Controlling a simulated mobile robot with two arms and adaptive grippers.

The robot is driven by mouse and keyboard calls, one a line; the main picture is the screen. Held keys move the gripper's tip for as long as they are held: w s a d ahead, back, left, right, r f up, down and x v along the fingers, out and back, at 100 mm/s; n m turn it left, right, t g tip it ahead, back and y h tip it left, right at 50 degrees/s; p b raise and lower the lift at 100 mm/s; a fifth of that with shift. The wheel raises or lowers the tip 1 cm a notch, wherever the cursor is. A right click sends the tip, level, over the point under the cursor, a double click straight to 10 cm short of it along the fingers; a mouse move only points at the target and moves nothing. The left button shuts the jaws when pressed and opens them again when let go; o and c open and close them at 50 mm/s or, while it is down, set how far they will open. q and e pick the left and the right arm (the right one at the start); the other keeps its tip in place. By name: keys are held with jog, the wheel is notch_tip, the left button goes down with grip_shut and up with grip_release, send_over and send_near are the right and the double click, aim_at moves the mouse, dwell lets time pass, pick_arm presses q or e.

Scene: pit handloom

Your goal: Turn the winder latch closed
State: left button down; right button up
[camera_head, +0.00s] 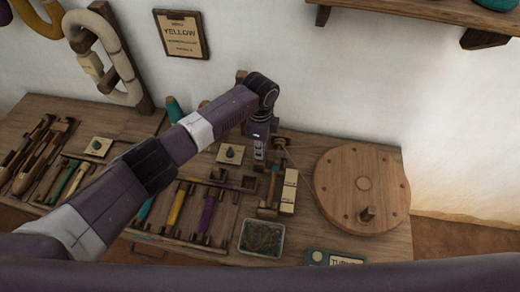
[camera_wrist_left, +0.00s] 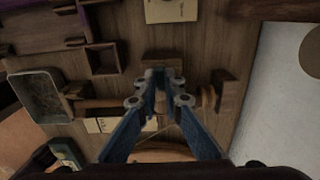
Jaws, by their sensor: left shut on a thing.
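The winder has a large round wooden wheel (camera_head: 335,190) with a peg handle (camera_head: 368,213) at the right of the bench. Its wooden spindle (camera_wrist_left: 105,103) runs crosswise in the left wrist view, with a wooden block (camera_wrist_left: 163,57) just beyond it. My left gripper (camera_head: 262,160) points down beside the winder, left of the wheel. In the left wrist view its blue fingers (camera_wrist_left: 160,90) are close together, shut on a small part at the spindle, which I take to be the latch. The fingers hide most of it, so its angle cannot be told. My right gripper is not in view.
A grey-rimmed tray (camera_head: 240,240) and a label block (camera_head: 290,188) stand close by the winder. A rack with coloured bobbins (camera_head: 177,207) and several tools (camera_head: 35,150) lie to the left. A wall (camera_head: 330,100) stands behind the bench.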

pick_arm(q)
jog(key=c, duration=2.1)
grip_release()
jog(key=shift+r, duration=0.1)
notch_tip(320, 180, up, 12)
jog(key=shift+f, duration=0.1)
